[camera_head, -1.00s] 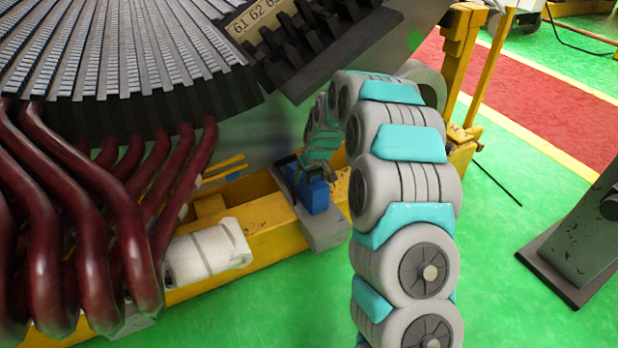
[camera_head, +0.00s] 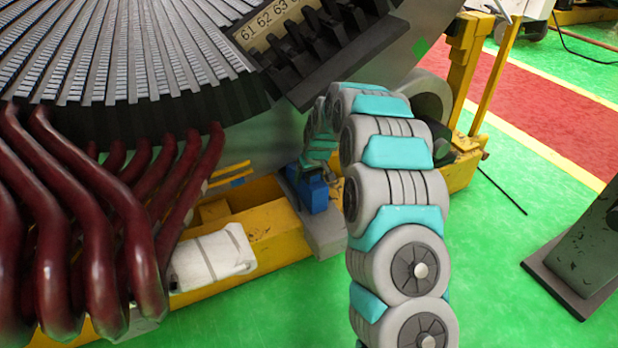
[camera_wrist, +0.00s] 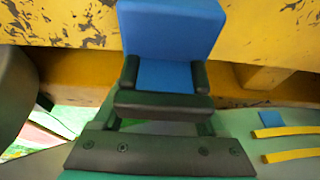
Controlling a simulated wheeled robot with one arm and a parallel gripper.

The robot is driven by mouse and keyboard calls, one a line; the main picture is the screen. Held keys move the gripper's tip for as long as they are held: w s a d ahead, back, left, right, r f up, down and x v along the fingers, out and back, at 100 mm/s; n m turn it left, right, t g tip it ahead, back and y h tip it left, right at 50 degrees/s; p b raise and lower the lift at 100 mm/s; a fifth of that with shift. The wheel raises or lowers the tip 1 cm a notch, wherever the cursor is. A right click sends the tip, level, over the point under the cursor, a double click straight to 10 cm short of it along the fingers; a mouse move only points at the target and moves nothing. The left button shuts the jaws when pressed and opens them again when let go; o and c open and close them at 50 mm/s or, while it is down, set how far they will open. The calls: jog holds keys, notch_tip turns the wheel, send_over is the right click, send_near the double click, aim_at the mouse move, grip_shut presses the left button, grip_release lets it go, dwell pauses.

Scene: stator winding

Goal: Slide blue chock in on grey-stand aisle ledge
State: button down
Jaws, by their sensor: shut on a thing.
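The blue chock (camera_head: 313,194) is at the grey ledge (camera_head: 328,238), which juts from the yellow beam under the large grey stator. My gripper (camera_wrist: 166,76) is shut on the chock, with one dark finger on each side of it. In the wrist view the blue chock (camera_wrist: 170,30) extends beyond the fingertips, in front of the worn yellow beam (camera_wrist: 60,22). In the head view my wrist hides much of the gripper and the chock's upper part. I cannot tell whether the chock's underside touches the ledge.
Dark red curved coils (camera_head: 110,215) and a white wrapped bundle (camera_head: 212,258) lie left of the ledge. A black slotted rack with numbers (camera_head: 318,45) hangs above. A dark green post (camera_head: 585,245) stands at right. Green floor (camera_head: 500,260) between is mostly clear.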

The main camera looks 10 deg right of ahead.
jog(key=shift+w+a+r, duration=0.1)
jog(key=shift+w+a, duration=0.2)
jog(key=shift+w, duration=0.6)
grip_release()
jog(key=shift+s+r, duration=0.15)
jog(key=shift+r, duration=0.3)
jog(key=p, duration=0.1)
send_near(320, 201)
jog(key=x, duration=0.5)
